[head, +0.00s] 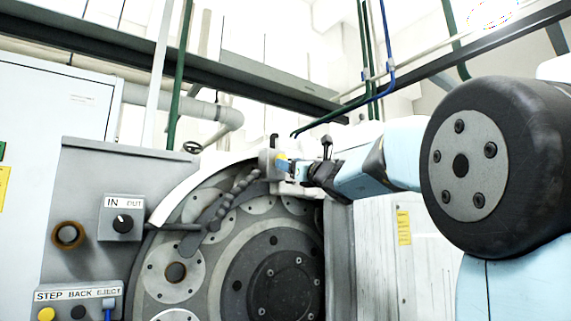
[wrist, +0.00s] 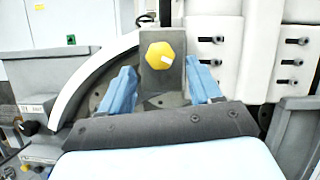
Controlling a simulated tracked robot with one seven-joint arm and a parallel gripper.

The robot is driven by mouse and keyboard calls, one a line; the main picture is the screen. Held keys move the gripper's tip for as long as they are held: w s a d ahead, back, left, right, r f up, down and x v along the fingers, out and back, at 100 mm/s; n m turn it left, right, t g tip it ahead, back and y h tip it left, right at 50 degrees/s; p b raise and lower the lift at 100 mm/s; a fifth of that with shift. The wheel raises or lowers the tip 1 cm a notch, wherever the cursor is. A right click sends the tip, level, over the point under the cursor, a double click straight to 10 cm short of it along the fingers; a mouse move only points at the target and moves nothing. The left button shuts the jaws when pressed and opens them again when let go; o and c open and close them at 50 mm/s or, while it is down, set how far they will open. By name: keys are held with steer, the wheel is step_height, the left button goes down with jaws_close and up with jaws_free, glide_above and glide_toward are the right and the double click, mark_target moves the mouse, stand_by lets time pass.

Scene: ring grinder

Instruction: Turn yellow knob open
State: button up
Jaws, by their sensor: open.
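The yellow knob (wrist: 160,56) is a rounded hexagonal knob with a white mark pointing right, slightly down. It sits on a grey block (wrist: 150,84) in the wrist view. My gripper (wrist: 161,68) is open, with one blue finger on each side of the knob, a visible gap on both sides. I cannot tell whether the fingertips reach the knob's depth. In the head view only a bit of the yellow knob (head: 282,157) shows, at my gripper (head: 289,165) by the top of the grinder; the fingers partly hide it.
The round grinder face (head: 230,250) lies below my gripper. A grey panel at left carries an IN/OUT switch (head: 123,223) and a STEP BACK EJECT box (head: 78,305). White housing with black-slotted fittings (wrist: 293,41) stands right of the knob.

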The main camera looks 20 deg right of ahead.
steer(key=v, duration=1)
steer(key=shift+a+f, duration=0.1)
steer(key=shift+a, duration=0.05)
steer(key=s+a+f+n+g, duration=0.35)
steer(key=f+n, duration=0.25)
steer(key=f, duration=0.2)
steer(key=s+a+f+n+g, duration=0.3)
steer(key=s+a+f+n, duration=0.15)
steer(key=f, duration=0.25)
steer(key=s+a+f+n+g, duration=0.35)
steer(key=f+n, duration=0.25)
steer(key=f, duration=0.2)
steer(key=s+d+f+n+g+h, duration=0.2)
steer(key=s+f+n, duration=0.4)
steer(key=f, duration=0.3)
steer(key=s+d+f+n+g+h, duration=0.3)
steer(key=s+f+n+h, duration=0.3)
steer(key=f, duration=0.3)
steer(key=shift+s+d+f+n, duration=0.35)
steer(key=shift+s+d+n, duration=0.3)
steer(key=shift+s, duration=0.2)
